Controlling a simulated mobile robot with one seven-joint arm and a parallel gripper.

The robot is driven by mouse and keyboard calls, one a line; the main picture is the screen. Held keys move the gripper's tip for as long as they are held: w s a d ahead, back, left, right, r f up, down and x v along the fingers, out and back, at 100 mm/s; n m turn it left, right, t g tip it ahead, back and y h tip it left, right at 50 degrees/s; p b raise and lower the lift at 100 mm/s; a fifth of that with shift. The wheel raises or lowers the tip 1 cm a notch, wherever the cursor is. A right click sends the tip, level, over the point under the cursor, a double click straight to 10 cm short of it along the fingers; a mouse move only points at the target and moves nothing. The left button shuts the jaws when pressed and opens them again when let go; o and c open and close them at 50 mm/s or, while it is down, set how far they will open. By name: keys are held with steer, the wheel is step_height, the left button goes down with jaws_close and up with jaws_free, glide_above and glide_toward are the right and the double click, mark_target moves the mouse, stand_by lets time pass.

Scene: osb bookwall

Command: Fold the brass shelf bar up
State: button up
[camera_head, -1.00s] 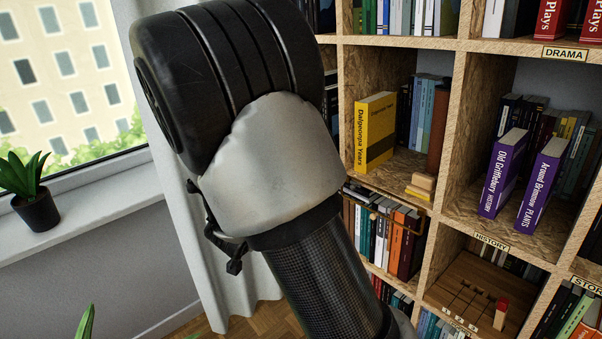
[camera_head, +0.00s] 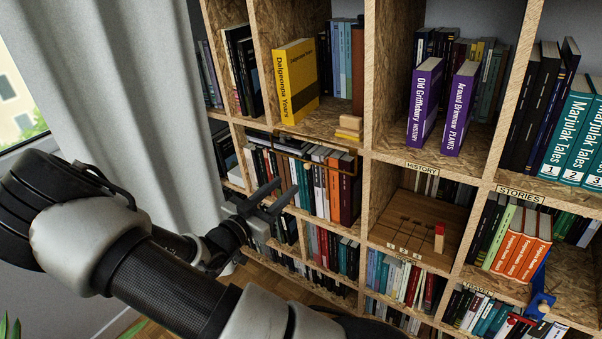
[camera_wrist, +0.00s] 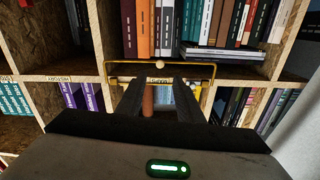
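The brass shelf bar (camera_head: 331,167) runs across the front of a compartment of books, below the shelf with the yellow book. In the wrist view, which looks upside down, the brass bar (camera_wrist: 160,65) shows as a wide bracket with a round knob at its middle and bent ends. My gripper (camera_head: 287,187) is in front of this compartment, apart from the bar. Its two dark fingers are spread with an empty gap; in the wrist view the gripper (camera_wrist: 156,82) points at the middle of the bar. Whether a finger touches it cannot be told.
A yellow book (camera_head: 297,80) and small wooden blocks (camera_head: 349,127) are on the shelf above. A wooden slotted board (camera_head: 415,225) with a red-topped peg is in the compartment to the right. A blue object (camera_head: 541,295) sticks out at lower right. A curtain (camera_head: 140,100) hangs at left.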

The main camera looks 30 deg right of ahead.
mark_target(306, 167)
steer(key=x, duration=0.9)
steer(key=shift+b, duration=0.3)
jaws_close()
